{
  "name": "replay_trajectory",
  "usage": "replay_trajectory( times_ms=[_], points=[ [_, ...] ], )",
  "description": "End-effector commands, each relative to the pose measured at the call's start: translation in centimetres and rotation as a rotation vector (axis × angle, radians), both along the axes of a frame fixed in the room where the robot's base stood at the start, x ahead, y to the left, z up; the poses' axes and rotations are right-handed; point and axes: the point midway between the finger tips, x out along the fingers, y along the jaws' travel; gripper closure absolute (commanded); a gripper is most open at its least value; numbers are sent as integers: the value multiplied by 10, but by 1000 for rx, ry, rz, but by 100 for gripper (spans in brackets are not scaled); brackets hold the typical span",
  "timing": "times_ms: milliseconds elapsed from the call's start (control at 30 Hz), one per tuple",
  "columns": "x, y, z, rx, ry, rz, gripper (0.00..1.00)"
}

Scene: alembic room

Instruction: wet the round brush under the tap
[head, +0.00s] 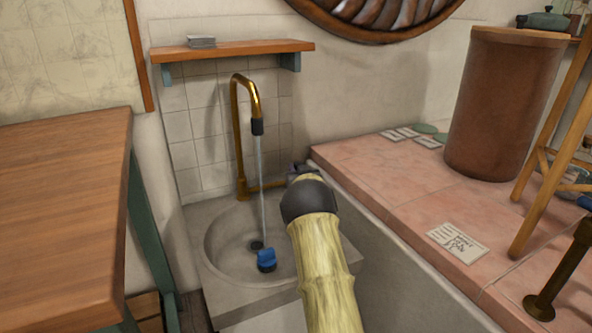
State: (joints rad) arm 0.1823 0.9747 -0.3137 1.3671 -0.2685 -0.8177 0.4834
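A brass tap (243,130) with a dark nozzle stands at the wall, and a thin stream of water (261,185) falls from it into the round stone basin (222,240). A small blue thing with a dark lower part (267,257) is in the basin, at the foot of the stream. It may be the round brush, but it is too small to be sure. My arm reaches toward the back of the basin's right side. Small grey parts (303,171) show just past its dark joint; I cannot tell whether they are my gripper or the tap's fitting. My fingers cannot be made out.
A wooden table (60,200) stands on the left. A wooden shelf (245,48) hangs above the tap. On the right, a pink tiled counter (390,190) holds a large brown cylinder (505,105), cards (458,242) and a wooden stand (555,160).

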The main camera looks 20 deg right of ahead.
Motion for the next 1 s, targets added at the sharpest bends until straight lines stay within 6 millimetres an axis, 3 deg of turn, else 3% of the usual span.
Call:
replay_trajectory(
  times_ms=[100, 1000],
  points=[
    [0, 0, 0, 0, 0, -1, 100],
    [13, 2, 6, -6, 174, 2, 100]
  ],
)
